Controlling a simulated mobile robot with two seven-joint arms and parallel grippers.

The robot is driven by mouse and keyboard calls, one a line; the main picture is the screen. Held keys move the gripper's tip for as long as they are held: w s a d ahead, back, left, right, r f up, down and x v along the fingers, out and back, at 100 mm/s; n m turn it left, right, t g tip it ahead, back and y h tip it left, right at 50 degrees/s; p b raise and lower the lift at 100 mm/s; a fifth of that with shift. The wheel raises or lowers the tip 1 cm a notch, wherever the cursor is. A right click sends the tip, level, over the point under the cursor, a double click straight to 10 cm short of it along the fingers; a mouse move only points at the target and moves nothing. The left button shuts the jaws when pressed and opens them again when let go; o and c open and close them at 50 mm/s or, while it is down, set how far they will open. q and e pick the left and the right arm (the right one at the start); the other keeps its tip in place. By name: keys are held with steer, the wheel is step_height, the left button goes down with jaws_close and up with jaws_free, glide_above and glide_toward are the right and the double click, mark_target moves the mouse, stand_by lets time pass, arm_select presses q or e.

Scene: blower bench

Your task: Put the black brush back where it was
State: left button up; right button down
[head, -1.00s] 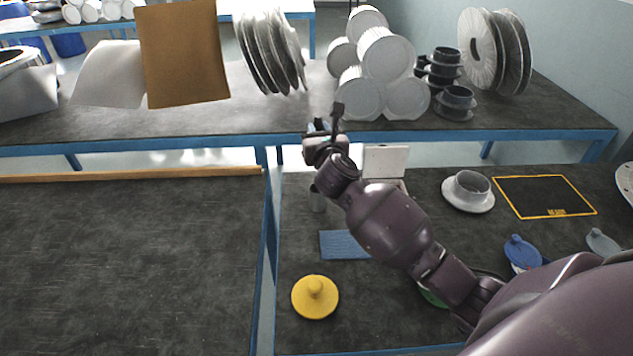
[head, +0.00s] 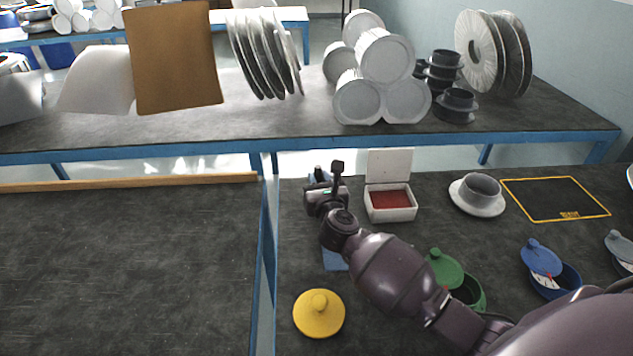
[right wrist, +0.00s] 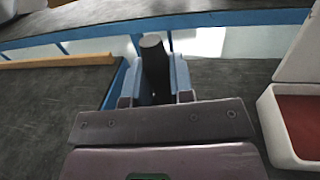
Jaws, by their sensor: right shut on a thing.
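My right gripper (head: 319,178) is over the far left part of the right bench, left of an open white box. Its light blue fingers (right wrist: 182,78) are shut on a dark, upright, round-topped piece (right wrist: 154,65), which I take to be the black brush. Only this upper part shows in the right wrist view; its lower end is hidden by the gripper. My left gripper is not in view.
The white box (head: 391,213) has a red inside. The left bench (head: 120,270) is mostly bare.

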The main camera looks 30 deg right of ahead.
steer(key=shift+r, duration=0.1)
steer(key=shift+f, duration=0.25)
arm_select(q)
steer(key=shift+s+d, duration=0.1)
arm_select(e)
steer(key=c, duration=1)
jaws_free()
steer(key=shift+r, duration=0.1)
steer(key=shift+r, duration=0.2)
steer(key=shift+s, duration=0.25)
arm_select(q)
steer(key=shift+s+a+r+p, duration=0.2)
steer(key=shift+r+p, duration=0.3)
steer(key=shift+p, duration=0.25)
arm_select(e)
steer(key=v, duration=1.1)
steer(key=shift+s+a, duration=0.2)
